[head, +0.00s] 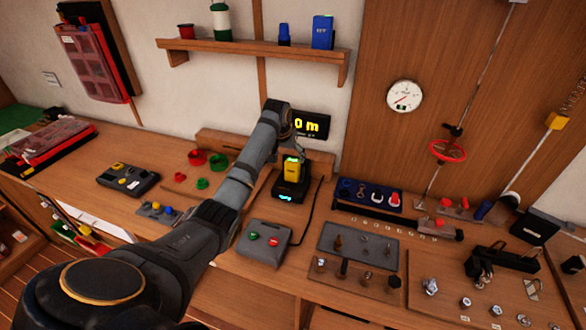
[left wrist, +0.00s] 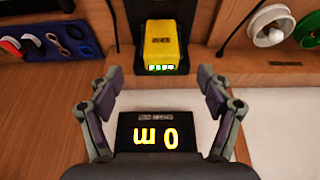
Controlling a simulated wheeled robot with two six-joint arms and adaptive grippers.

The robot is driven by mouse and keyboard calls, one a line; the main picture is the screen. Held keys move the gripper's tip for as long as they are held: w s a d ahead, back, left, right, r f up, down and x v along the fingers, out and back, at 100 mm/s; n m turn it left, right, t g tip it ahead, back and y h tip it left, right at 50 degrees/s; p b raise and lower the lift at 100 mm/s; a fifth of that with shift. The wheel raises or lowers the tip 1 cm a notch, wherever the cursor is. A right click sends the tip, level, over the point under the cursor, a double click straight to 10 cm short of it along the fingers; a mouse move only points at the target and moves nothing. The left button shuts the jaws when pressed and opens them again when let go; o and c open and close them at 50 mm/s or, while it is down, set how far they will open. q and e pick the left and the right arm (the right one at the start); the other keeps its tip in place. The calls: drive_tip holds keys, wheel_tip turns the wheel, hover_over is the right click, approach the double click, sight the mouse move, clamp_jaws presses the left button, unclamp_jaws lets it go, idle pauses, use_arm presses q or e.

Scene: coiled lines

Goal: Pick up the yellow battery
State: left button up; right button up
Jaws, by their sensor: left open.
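The yellow battery (head: 293,169) stands upright in a black charger (head: 290,191) with a lit display on the workbench. In the left wrist view, the battery (left wrist: 162,46) is at the top middle, with a row of green lights on its near edge. My left gripper (left wrist: 160,80) is open and empty there, its two fingers spread to either side of the battery's line, apart from it. In the head view, my left gripper (head: 292,138) is just above the battery, and its fingers are hard to make out. My right gripper is not in view.
A lit display reading "0 m" (head: 311,124) is on the wall behind the charger. A grey button box (head: 264,243) stands in front, with a black cable beside it. A blue-lined tool rack (head: 370,194) is to the right, and red and green spools (head: 197,158) are to the left.

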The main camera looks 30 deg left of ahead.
sight(291, 164)
use_arm(q)
drive_tip(key=x, duration=0.2)
drive_tip(key=shift+w+f, duration=0.25)
drive_tip(key=shift+w, duration=0.2)
drive_tip(key=shift+p+x, duration=0.8)
drive_tip(key=shift+p, duration=0.05)
drive_tip(key=shift+x, duration=1.9)
drive_tip(key=shift+s+a, duration=0.15)
drive_tip(key=shift+s, duration=0.15)
drive_tip(key=shift+c, duration=1.4)
drive_tip(key=c, duration=0.5)
clamp_jaws()
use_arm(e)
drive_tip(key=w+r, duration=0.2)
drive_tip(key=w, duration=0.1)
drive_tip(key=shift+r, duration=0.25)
